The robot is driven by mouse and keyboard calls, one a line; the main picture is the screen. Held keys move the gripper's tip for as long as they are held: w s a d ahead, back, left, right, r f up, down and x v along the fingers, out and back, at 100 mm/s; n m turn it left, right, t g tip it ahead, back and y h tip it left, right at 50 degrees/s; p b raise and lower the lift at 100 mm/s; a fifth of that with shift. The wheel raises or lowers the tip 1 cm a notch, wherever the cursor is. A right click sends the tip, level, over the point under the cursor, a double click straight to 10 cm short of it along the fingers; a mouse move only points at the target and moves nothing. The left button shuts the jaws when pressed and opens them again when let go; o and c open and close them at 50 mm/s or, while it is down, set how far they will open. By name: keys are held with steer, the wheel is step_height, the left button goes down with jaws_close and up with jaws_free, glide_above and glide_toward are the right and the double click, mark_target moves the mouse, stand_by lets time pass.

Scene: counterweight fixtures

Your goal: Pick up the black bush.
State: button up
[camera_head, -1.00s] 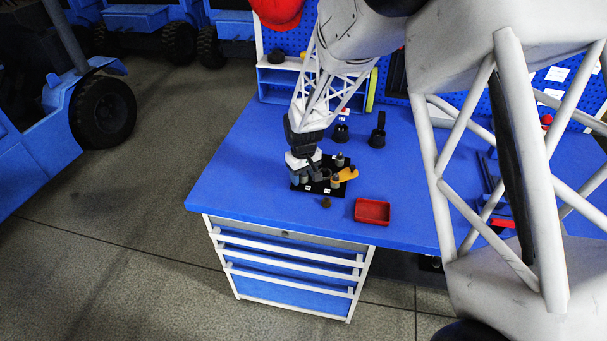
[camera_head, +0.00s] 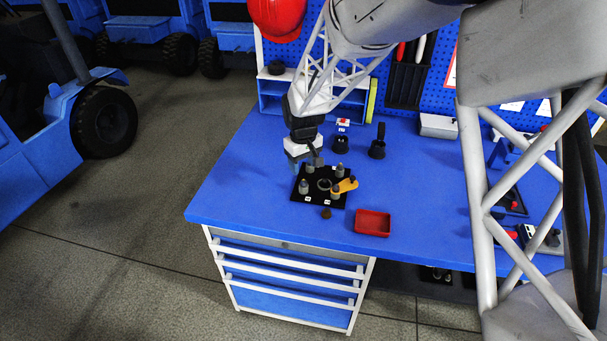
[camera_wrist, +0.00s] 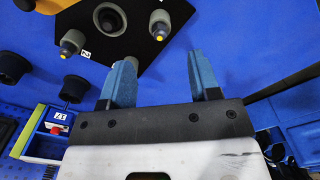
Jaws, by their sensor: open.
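A black square plate (camera_head: 320,197) lies on the blue bench, with several grey posts (camera_head: 304,187) and an orange lever (camera_head: 349,184) on it. A dark ring-shaped piece (camera_head: 323,184) sits near its middle; it also shows in the wrist view (camera_wrist: 110,18). This may be the black bush, but I cannot tell for sure. My gripper (camera_head: 305,166) is above the plate's far left edge. In the wrist view its blue fingers (camera_wrist: 160,64) are apart with nothing between them, and the ring lies beyond the left fingertip.
Two black cups (camera_head: 341,145) (camera_head: 377,149) stand behind the plate. A small brownish piece (camera_head: 326,212) lies in front of it. A red tray (camera_head: 373,223) is at front right. A red-button box (camera_head: 343,125) and shelf stand at the back. The bench's left side is clear.

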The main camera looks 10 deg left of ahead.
steer(key=shift+r, duration=1.6)
steer(key=s+d+r+m, duration=0.1)
steer(key=s+d+r, duration=0.35)
steer(key=d, duration=0.25)
steer(key=s+d+r+m+t, duration=0.1)
steer(key=s+d+r+m, duration=0.1)
steer(key=s+d+r, duration=0.3)
steer(key=s+d+r+m, duration=0.1)
steer(key=s+d+r, duration=0.2)
steer(key=d+r, duration=0.35)
steer(key=s+d+m, duration=0.2)
steer(key=s+d, duration=0.6)
steer(key=s, duration=0.3)
steer(key=s+d+r+m+t, duration=0.1)
steer(key=s+d+m, duration=0.2)
steer(key=s+d, duration=0.5)
steer(key=s, duration=0.3)
steer(key=shift+r+t, duration=0.3)
